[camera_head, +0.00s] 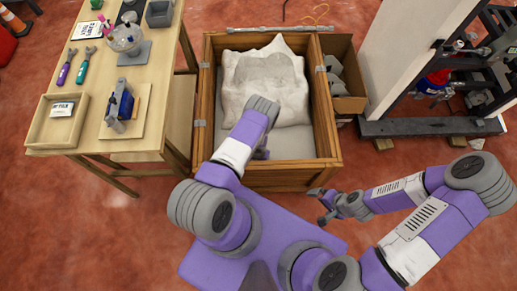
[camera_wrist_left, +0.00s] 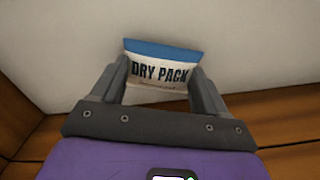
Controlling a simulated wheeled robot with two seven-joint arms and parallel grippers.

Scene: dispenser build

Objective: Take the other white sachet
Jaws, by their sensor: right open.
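A white sachet (camera_wrist_left: 160,66) with a blue top band and the words DRY PACK shows in the left wrist view. My left gripper (camera_wrist_left: 159,78) has its two fingers spread wide, one at each side of the sachet; I cannot tell whether they touch it. In the head view my left arm reaches down into the wooden crate (camera_head: 325,117) and hides its fingers and the sachet. Another white sachet (camera_head: 63,109) lies in the wooden tray (camera_head: 43,129) on the table. My right gripper (camera_head: 322,201) is open and empty in front of the crate's right corner.
A crumpled white bag (camera_head: 265,80) fills the crate's far part. A cardboard box (camera_head: 349,75) with grey pieces stands against the crate's right side. The table (camera_head: 157,52) at the left bears tools, a clear dispenser (camera_head: 123,38) and a blue clamp-like device (camera_head: 121,103).

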